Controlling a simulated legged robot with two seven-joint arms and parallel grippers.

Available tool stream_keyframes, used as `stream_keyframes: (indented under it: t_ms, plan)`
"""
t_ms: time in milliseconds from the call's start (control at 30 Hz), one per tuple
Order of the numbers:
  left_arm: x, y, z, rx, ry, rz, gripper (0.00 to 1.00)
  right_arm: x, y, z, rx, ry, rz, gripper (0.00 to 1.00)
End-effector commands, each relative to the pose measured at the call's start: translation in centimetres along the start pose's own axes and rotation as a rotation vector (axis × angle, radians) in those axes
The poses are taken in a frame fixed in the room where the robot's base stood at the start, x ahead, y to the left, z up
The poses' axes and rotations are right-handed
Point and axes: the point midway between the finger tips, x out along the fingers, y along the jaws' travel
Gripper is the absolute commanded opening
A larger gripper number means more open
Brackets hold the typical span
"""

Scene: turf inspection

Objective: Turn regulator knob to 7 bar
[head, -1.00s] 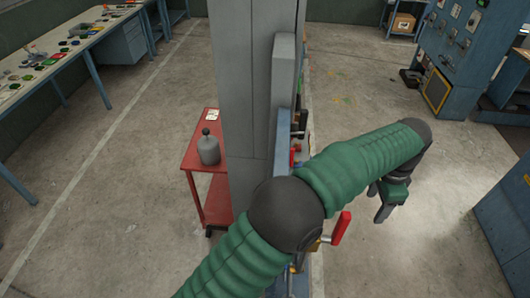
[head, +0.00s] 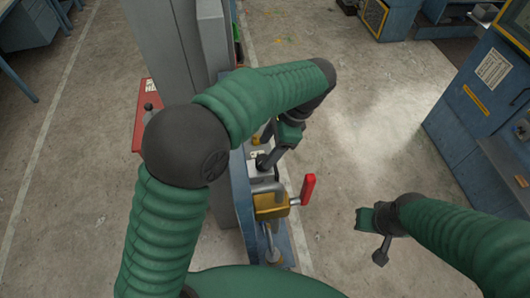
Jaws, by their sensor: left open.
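My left gripper (head: 269,160) reaches down from the green arm to the blue panel (head: 240,185) beside the grey column. It is open, with its dark fingers at the small fittings on the panel. I cannot make out the regulator knob or its scale; the arm and fingers cover part of that area, and I cannot tell whether they touch anything. Just below the gripper is a yellow valve block (head: 271,206) with a red-handled lever (head: 308,188). My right gripper (head: 381,250) hangs over the bare floor at right, apart from the panel; its finger opening is unclear.
The grey column (head: 168,50) stands behind the panel. A red cart (head: 139,122) is left of it, partly hidden by my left arm. Blue cabinets (head: 470,110) stand at right. The concrete floor between panel and cabinets is clear.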

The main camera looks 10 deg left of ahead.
Motion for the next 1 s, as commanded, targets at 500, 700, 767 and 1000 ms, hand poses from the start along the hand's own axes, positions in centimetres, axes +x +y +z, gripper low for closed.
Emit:
stream_keyframes:
  t_ms: [500,700,767,1000]
  plan:
    - [3.3,0.3,-0.6,0.001,-0.004,-0.003,0.61,-0.9,0.0,-0.2,0.000,0.000,0.000,0.00]
    - [3.5,0.2,-0.2,0.001,-0.002,-0.001,0.35,-0.9,0.0,-0.2,0.000,0.000,0.000,0.00]
    - [3.5,0.2,-0.1,0.001,-0.001,0.000,0.27,-0.9,0.0,-0.2,0.000,0.000,0.000,0.00]
    - [3.6,0.2,0.0,-0.002,-0.006,-0.001,0.00,-0.9,0.0,-0.2,0.000,0.000,0.000,0.00]
